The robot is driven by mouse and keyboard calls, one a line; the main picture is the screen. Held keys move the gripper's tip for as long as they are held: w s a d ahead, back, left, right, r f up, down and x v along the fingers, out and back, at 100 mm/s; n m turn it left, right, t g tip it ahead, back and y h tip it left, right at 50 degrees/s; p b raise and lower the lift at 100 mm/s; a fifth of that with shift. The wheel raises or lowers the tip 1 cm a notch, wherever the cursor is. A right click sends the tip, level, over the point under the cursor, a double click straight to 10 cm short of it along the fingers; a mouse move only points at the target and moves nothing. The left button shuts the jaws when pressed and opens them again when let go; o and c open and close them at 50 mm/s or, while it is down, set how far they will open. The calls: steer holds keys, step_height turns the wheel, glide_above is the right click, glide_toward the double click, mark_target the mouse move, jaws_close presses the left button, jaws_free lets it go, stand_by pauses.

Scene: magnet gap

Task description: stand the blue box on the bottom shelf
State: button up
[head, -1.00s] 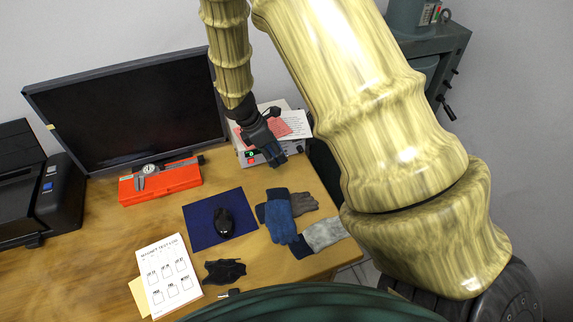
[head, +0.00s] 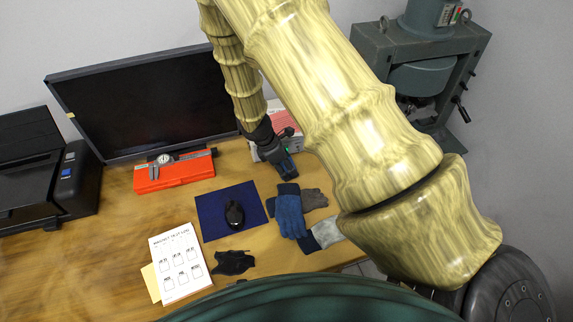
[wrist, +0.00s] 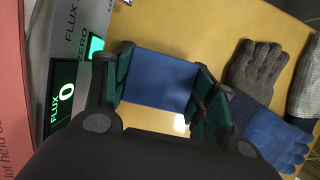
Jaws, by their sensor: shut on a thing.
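The blue box (wrist: 160,82) is held between the two dark green finger pads of my gripper (wrist: 165,88) in the wrist view. I cannot tell whether the box touches anything below. I cannot make out a bottom shelf in either view.
The flux meter (wrist: 65,95) is close beside the left finger. Gloves (head: 290,210) lie to the right on the desk. A grey-green machine (head: 420,80) stands right.

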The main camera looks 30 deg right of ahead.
steer(key=shift+f, duration=0.25)
steer(key=o, duration=0.7)
steer(key=shift+r, duration=0.25)
